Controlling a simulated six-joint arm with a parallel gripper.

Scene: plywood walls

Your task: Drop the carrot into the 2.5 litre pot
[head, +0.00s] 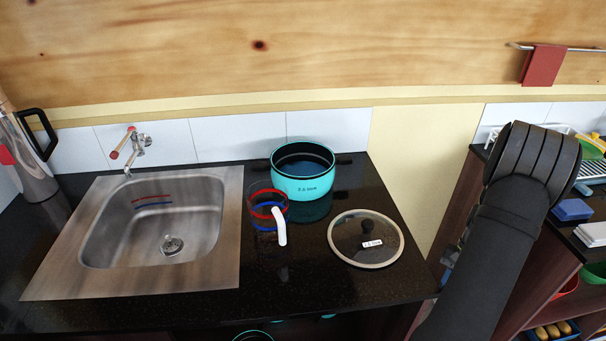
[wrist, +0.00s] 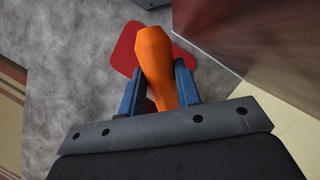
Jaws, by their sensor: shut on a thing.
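The carrot (wrist: 156,62) is orange and is held between the two blue fingers of my gripper (wrist: 157,84), seen in the wrist view. Its thick end points away from the wrist. The turquoise pot (head: 303,185), labelled 2.5 litre, stands on the black counter right of the sink, with its dark inside open to view. Its glass lid (head: 345,245) with a dark knob lies on the counter in front and to the right. In the head view my dark arm is at the right, and the gripper and carrot cannot be made out there.
A clear jug (head: 267,214) with red and blue bands and a white handle stands close in front of the pot. The steel sink (head: 230,240) and tap (head: 132,147) are left. Shelves with a dish rack (head: 595,165) are right. Below my gripper is grey floor (wrist: 70,70) with a red shape.

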